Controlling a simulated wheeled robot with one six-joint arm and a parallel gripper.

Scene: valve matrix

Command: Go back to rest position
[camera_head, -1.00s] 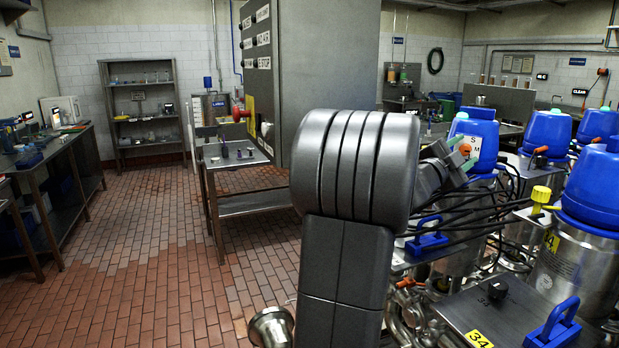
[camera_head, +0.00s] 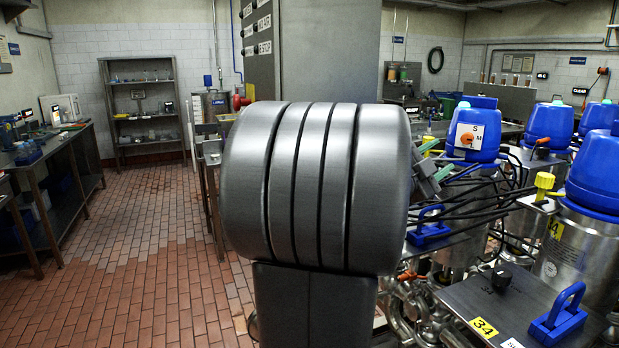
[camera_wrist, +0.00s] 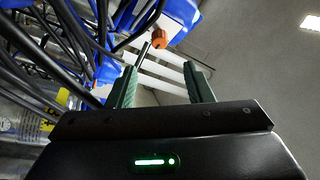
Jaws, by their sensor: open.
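In the wrist view my gripper (camera_wrist: 163,88) has its two green fingers apart with nothing between them. Beyond the fingers is an orange knob (camera_wrist: 158,39) on a blue valve head (camera_wrist: 180,12); the knob is apart from the fingers. In the head view my grey arm fills the middle, and only a bit of the green fingers (camera_head: 437,172) shows at its right edge, in front of the blue valve head (camera_head: 474,130) with an orange knob (camera_head: 466,139) and an S/M label.
More blue-topped valves (camera_head: 551,124) stand at the right among black cables. A steel plate with a blue handle (camera_head: 558,318) and a yellow "34" tag is at front right. A grey cabinet (camera_head: 325,45) stands behind my arm. Tiled floor (camera_head: 150,270) at left is clear.

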